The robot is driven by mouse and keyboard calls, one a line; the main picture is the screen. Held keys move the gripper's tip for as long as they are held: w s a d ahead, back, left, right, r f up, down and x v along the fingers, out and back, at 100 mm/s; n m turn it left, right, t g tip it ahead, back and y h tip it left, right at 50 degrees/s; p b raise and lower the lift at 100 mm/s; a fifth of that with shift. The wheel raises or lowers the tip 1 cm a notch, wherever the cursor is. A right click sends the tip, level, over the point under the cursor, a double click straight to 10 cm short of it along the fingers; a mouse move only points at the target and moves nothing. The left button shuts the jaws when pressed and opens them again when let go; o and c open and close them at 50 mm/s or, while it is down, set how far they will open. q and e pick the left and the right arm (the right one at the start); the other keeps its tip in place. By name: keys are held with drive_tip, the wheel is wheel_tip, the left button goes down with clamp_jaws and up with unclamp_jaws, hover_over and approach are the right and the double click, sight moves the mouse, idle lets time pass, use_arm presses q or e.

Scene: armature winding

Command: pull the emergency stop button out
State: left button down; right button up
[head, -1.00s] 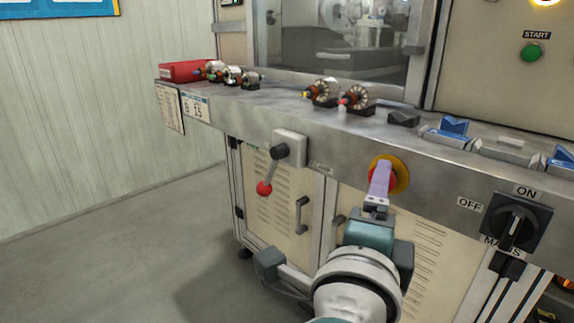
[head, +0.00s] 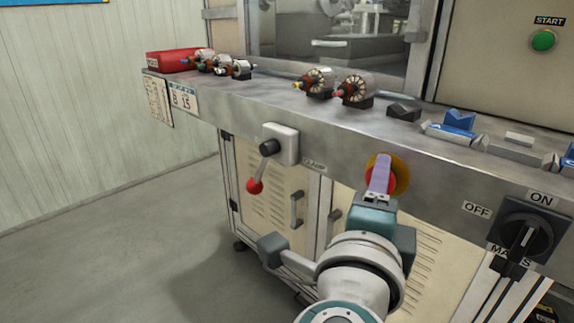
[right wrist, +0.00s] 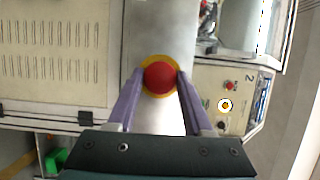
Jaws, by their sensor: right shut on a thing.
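The emergency stop button (head: 399,174) is a red mushroom head on a yellow round plate, set in the front face of the metal ledge. My right gripper (head: 380,170) reaches it from the front and covers part of it in the head view. In the right wrist view the red button (right wrist: 160,77) sits between the tips of the two purple fingers of my right gripper (right wrist: 160,82), which are shut on its sides. The yellow plate (right wrist: 147,65) shows around and behind the head. My left gripper is not in view.
A clamp lever with a red ball (head: 255,186) is left of the button. The black ON/OFF mains switch (head: 527,228) is to its right. Armatures (head: 353,90), a red bin (head: 172,60) and blue blocks (head: 459,121) stand on the ledge (head: 290,115) above.

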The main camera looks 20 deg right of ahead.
clamp_jaws()
idle(0.8)
